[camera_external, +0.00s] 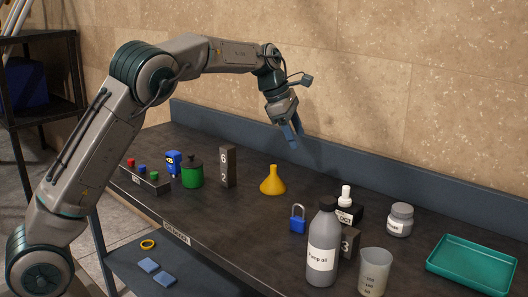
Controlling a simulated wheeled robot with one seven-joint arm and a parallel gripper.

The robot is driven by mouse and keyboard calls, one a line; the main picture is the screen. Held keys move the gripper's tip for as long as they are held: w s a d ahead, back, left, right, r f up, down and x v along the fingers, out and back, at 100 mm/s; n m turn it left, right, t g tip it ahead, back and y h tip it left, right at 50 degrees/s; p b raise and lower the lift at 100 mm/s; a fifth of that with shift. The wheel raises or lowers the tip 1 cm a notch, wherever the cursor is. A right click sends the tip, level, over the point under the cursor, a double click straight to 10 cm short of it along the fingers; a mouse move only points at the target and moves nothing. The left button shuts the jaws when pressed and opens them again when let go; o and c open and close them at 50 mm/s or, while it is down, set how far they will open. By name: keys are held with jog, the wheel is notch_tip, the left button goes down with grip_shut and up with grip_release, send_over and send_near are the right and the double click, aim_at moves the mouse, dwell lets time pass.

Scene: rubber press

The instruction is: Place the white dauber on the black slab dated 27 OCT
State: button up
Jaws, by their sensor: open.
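A small white dauber (346,196) stands upright at the black slab (356,212) right of the table's middle. It looks to be on top of the slab, but I cannot fully tell it from standing just behind. The slab's white label reads "OCT"; the day number is not legible, and the grey bottle partly hides the slab. My gripper (292,135), with blue fingers, hangs in the air above the rear of the table, up and left of the dauber. It is open, apart from the dauber, and nothing shows between its fingers.
A grey bottle (322,255), a beaker (373,272) and a black block marked 3 (350,242) crowd the slab's front. A blue padlock (298,220) and yellow funnel (272,183) lie left, a grey jar (400,220) and teal tray (473,264) right.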

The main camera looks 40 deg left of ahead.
jog(key=s+a+r+m, duration=0.2)
jog(key=s+m, duration=0.3)
jog(key=s, duration=0.6)
jog(key=s+a+r+m, duration=0.25)
jog(key=s+m, duration=0.35)
jog(key=s, duration=0.4)
jog(key=s+f+m+y, duration=0.1)
jog(key=s+f+m, duration=0.1)
jog(key=s+m, duration=0.2)
jog(key=s+a+f+m+y, duration=0.1)
jog(key=s+f+m, duration=0.2)
jog(key=s, duration=0.7)
jog(key=s+f+m+y, duration=0.1)
jog(key=s+f+m, duration=0.1)
jog(key=s+m, duration=0.2)
jog(key=s, duration=0.3)
jog(key=shift+a+f+m, duration=0.2)
jog(key=shift+f+m, duration=0.1)
jog(key=shift+f, duration=0.1)
